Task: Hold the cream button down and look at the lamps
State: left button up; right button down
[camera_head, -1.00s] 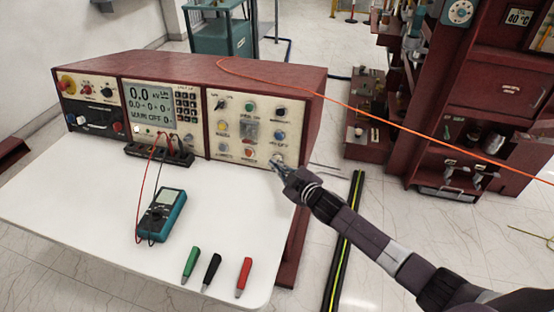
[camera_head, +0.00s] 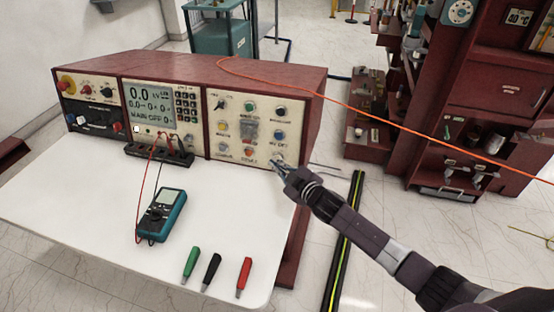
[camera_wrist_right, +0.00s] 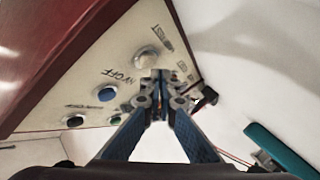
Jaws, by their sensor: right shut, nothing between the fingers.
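The cream button (camera_wrist_right: 146,58) is a round pale cap on the cream right-hand panel (camera_head: 236,122) of the red console, at its lower right corner. In the head view my right gripper (camera_head: 277,166) is at that corner and covers much of the button. In the right wrist view the right gripper (camera_wrist_right: 160,78) is shut and empty, its tips beside or at the button; whether they press it I cannot tell. The panel has several round coloured caps, including green (camera_head: 250,107), yellow (camera_head: 222,128) and blue (camera_head: 279,135); which are lamps, and whether any are lit, is unclear. My left gripper is out of view.
A teal multimeter (camera_head: 162,214) with leads lies on the white tabletop (camera_head: 100,220). Green (camera_head: 190,264), black (camera_head: 211,271) and red (camera_head: 243,277) probes lie near the front edge. An orange cable (camera_head: 390,117) runs from the console top to the right.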

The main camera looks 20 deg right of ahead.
jog(key=shift+w+d, duration=0.15)
jog(key=shift+w, duration=0.05)
jog(key=shift+w+d+f, duration=0.15)
jog(key=shift+w+d, duration=0.1)
jog(key=shift+w, duration=0.15)
dwell(1.6)
jog(key=shift+s+a+r+p, duration=0.2)
jog(key=shift+s+a+p, duration=0.25)
jog(key=shift+s, duration=0.3)
jog(key=shift+s+a+r+p, duration=0.25)
jog(key=shift+s+a+p, duration=0.2)
jog(key=shift+s+p, duration=0.15)
jog(key=shift+s+a+r+p, duration=0.2)
jog(key=shift+s+a+p, duration=0.25)
jog(key=shift+s, duration=0.2)
jog(key=shift+s+a+r+p, duration=0.15)
jog(key=shift+s+a+p, duration=0.3)
jog(key=shift+s, duration=0.3)
